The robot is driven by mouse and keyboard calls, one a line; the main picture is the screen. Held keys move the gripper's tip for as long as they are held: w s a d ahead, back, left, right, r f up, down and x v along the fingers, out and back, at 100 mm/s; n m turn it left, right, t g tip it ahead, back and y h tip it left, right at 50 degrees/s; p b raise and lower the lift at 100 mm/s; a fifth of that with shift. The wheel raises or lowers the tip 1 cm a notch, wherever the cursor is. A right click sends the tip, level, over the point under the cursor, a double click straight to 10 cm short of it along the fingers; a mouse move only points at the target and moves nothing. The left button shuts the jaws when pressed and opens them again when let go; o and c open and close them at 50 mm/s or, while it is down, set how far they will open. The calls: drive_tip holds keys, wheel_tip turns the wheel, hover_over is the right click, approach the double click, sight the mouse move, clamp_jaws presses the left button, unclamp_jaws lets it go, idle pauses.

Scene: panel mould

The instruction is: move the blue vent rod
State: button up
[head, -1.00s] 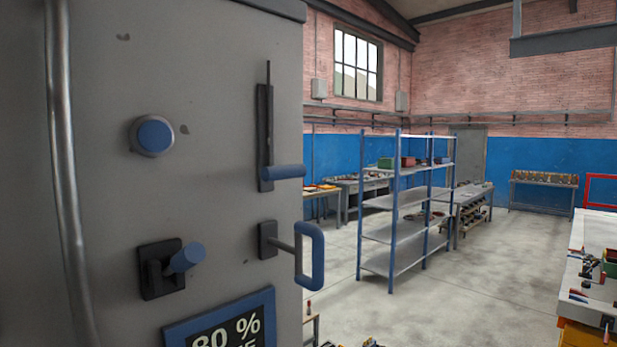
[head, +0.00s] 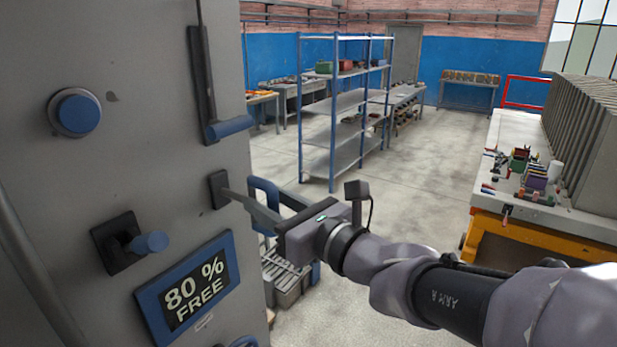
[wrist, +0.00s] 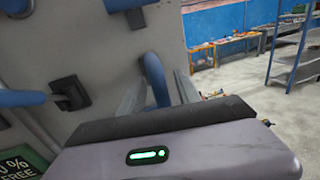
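The blue vent rod appears to be the blue loop handle (head: 264,188) on a short rod from a dark mount (head: 219,190) on the grey panel (head: 150,190). In the wrist view its blue loop (wrist: 153,75) stands between my fingers, with some gap visible beside it. My gripper (head: 253,192) reaches in from the right with its fingers apart, one on each side of the loop. The wrist view also shows my gripper (wrist: 160,75) open. The rod is mostly hidden behind a finger in the head view.
The panel also carries a round blue button (head: 76,112), a blue-handled slider (head: 230,128), a blue knob (head: 150,242) and an "80 % FREE" sign (head: 190,290). Shelving (head: 333,110) and a cluttered workbench (head: 545,215) stand beyond. Open floor (head: 430,150) lies between.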

drive_tip(key=shift+x, duration=1.15)
clamp_jaws()
idle(0.5)
